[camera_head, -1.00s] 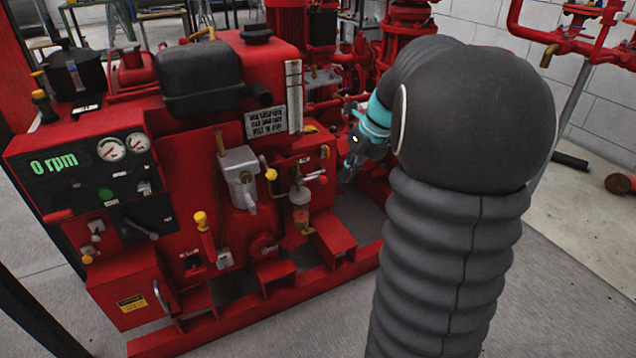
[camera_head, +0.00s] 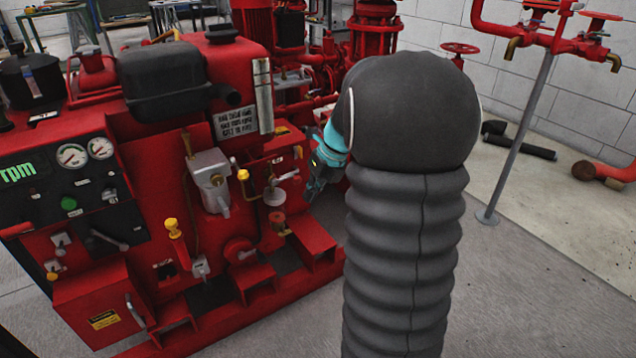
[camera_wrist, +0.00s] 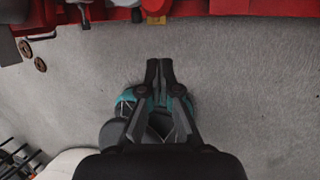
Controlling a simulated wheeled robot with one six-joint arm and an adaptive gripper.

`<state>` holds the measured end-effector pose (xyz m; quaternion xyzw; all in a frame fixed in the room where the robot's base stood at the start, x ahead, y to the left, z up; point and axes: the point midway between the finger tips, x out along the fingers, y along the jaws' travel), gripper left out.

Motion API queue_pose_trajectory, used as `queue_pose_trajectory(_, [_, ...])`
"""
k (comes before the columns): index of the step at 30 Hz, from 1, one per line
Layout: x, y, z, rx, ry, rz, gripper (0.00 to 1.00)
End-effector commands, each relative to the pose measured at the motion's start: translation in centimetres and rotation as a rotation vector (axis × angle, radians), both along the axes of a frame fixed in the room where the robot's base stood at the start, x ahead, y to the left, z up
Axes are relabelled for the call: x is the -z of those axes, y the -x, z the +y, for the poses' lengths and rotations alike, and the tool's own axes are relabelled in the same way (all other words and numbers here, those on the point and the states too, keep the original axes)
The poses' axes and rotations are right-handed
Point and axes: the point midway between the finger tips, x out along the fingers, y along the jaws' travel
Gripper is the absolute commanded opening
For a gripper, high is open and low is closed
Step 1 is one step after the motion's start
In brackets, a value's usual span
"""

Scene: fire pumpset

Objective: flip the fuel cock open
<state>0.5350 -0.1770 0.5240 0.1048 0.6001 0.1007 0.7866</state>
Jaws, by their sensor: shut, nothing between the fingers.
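The red pump engine (camera_head: 150,180) fills the left half of the head view. In the wrist view my gripper (camera_wrist: 159,64) is shut and empty over grey floor. The lever cannot be made out in that view.
Red base brackets (camera_head: 312,240) jut out below. Red pipework on a grey stand (camera_head: 518,140) is at right. Floor (camera_head: 540,290) at the front right is clear.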

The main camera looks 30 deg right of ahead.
Motion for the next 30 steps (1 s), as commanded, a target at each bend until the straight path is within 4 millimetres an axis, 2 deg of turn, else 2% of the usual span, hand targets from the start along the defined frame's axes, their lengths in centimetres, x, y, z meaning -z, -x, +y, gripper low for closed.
queue_pose_trajectory(1, [1.2, -0.3, 0.3, -0.002, -0.001, 0.002, 0.0])
queue_pose_trajectory(4, [2.7, -0.8, 0.8, -0.001, 0.0, 0.001, 0.0])
queue_pose_trajectory(6, [1.4, -1.9, 0.5, -0.001, 0.001, -0.003, 0.0])
queue_pose_trajectory(13, [0.2, -3.6, 0.2, -0.001, 0.0, -0.001, 0.0])
queue_pose_trajectory(30, [-0.3, -3.9, 0.1, 0.001, 0.001, -0.001, 0.0])
